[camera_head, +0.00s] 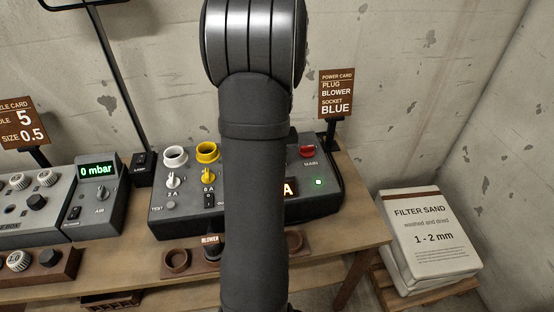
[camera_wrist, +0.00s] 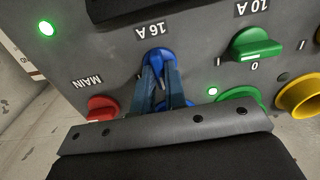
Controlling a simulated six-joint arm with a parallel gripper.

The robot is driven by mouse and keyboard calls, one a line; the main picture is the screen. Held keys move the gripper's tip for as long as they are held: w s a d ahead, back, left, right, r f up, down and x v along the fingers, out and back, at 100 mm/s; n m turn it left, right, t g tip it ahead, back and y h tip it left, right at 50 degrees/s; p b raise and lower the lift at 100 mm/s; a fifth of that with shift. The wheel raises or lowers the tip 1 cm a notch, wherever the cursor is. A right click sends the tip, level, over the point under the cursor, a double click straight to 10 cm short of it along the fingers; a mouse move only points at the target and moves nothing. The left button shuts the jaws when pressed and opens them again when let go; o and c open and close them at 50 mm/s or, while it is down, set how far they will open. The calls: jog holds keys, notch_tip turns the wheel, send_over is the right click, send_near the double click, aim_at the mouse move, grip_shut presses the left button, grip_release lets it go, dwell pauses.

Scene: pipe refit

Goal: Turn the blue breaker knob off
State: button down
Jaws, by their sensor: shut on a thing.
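The blue breaker knob (camera_wrist: 159,57) sits under the "16 A" label in the upside-down wrist view. My gripper (camera_wrist: 160,75) is shut on it, with one finger on each side of its grip. The fingers cover much of the knob, so I cannot tell its exact setting. A bit of blue shows between and beside the fingers below the knob, mostly hidden. In the head view my arm hides the blue knob and my gripper. The dark breaker box (camera_head: 325,200) shows on both sides of my arm.
Beside the blue knob are the green 10 A knob (camera_wrist: 256,45), a green socket (camera_wrist: 240,96), a yellow socket (camera_wrist: 302,96) and the red MAIN control (camera_wrist: 102,106). A green lamp (camera_wrist: 46,28) is lit. The power card (camera_head: 336,93) reads BLOWER, BLUE. Sand bags (camera_head: 432,235) stand right of the bench.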

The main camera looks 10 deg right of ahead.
dwell(0.3)
jog(key=c, duration=1.5)
grip_release()
jog(key=shift+o, duration=0.2)
notch_tip(320, 180, up, 18)
jog(key=shift+f, duration=0.25)
notch_tip(320, 180, down, 18)
jog(key=shift+r, duration=0.25)
